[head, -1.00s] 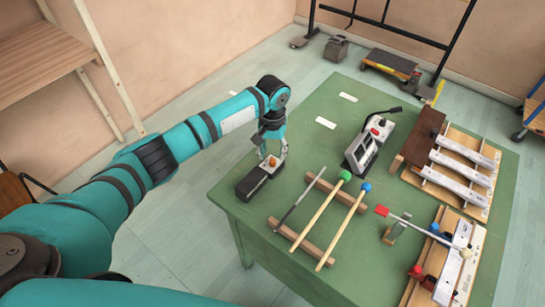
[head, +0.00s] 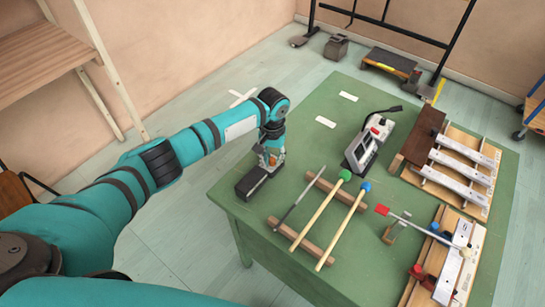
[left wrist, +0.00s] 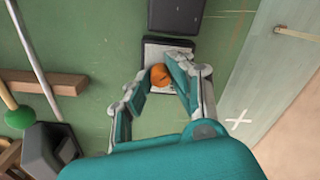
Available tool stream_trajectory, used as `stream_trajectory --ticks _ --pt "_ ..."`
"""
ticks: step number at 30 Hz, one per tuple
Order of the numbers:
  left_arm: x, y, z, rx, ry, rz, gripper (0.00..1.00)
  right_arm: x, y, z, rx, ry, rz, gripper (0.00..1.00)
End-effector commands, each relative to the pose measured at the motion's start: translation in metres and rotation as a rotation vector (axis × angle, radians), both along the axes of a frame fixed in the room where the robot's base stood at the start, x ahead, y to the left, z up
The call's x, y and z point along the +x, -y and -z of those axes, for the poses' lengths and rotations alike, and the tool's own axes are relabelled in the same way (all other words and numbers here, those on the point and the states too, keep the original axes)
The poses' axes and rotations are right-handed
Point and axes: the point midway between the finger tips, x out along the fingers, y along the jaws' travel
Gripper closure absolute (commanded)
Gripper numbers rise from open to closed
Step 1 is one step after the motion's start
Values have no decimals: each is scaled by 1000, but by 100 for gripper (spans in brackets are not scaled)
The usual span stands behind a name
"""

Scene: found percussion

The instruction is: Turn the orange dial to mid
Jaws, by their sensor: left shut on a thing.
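The orange dial (left wrist: 160,75) sits on a small pale plate (left wrist: 152,52) on the green table, beside a black block (left wrist: 176,16). My left gripper (left wrist: 161,80) points down over it, with one finger on each side, shut on the dial. In the head view my left gripper (head: 269,160) is at the table's near left corner, behind the black block (head: 251,183). It largely hides the dial there. My right gripper is not in view.
Just right of the gripper, a rod and two mallets (head: 334,205) lie across wooden bars (head: 295,233). A grey meter device (head: 362,150) stands behind them. Metal bars on wooden frames (head: 462,170) fill the table's right side. The table (head: 310,150) is bare between.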

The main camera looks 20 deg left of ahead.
Motion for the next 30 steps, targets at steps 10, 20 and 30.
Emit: stream_trajectory --ticks 10,20,30 --pt "0 0 -2 1 1 37 100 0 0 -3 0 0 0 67" --pt "0 -1 -3 0 0 247 100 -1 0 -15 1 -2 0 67" --pt "1 -1 -2 0 2 531 100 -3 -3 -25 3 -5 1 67"
